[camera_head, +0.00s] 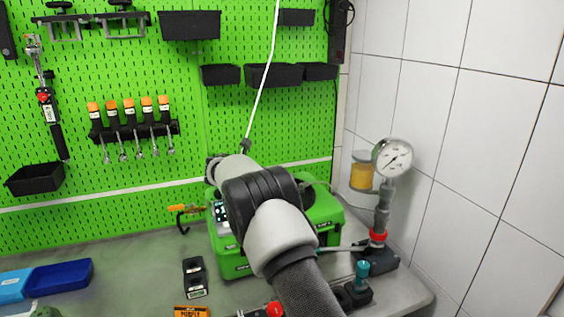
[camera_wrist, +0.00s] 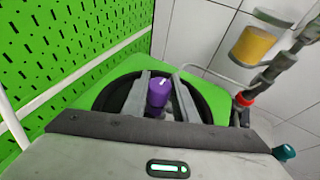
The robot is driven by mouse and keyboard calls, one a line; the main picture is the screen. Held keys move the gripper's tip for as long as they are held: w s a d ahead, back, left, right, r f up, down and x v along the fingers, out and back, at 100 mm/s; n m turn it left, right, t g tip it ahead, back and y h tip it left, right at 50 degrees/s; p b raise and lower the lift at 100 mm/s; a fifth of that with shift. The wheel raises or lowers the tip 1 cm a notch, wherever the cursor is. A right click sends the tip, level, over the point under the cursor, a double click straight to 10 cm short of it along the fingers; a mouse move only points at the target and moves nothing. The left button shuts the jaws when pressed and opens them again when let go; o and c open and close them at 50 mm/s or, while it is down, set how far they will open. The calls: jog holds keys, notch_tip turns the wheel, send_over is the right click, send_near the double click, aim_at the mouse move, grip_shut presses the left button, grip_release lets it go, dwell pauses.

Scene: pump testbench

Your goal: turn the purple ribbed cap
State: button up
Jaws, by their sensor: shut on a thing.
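The purple ribbed cap (camera_wrist: 158,92) shows in the wrist view, with a pale mark on its top. It stands over a dark round recess (camera_wrist: 116,93) in the top of the green pump housing (camera_wrist: 134,64). My gripper (camera_wrist: 164,95) is shut on the cap, with one grey finger on each side of it. In the head view my arm covers the middle of the green pump unit (camera_head: 231,262), and the cap and my fingers are hidden there.
A pressure gauge (camera_head: 393,157) on a vertical pipe with a red ring (camera_head: 378,236) stands right of the pump. A teal knob (camera_head: 362,268) is at the front right. A yellow-filled jar (camera_head: 361,175) is near the tiled wall. Blue trays (camera_head: 58,276) lie at left.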

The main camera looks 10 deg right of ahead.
jog(key=shift+m+g+h+p, duration=0.6)
jog(key=shift+m+g+p, duration=0.15)
jog(key=shift+p, duration=0.4)
jog(key=o, duration=1.1)
jog(key=b+v, duration=0.1)
jog(key=v, duration=1.6)
jog(key=shift+s+a+r+b, duration=0.1)
jog(key=shift+s+r+b, duration=0.05)
jog(key=shift+b, duration=0.2)
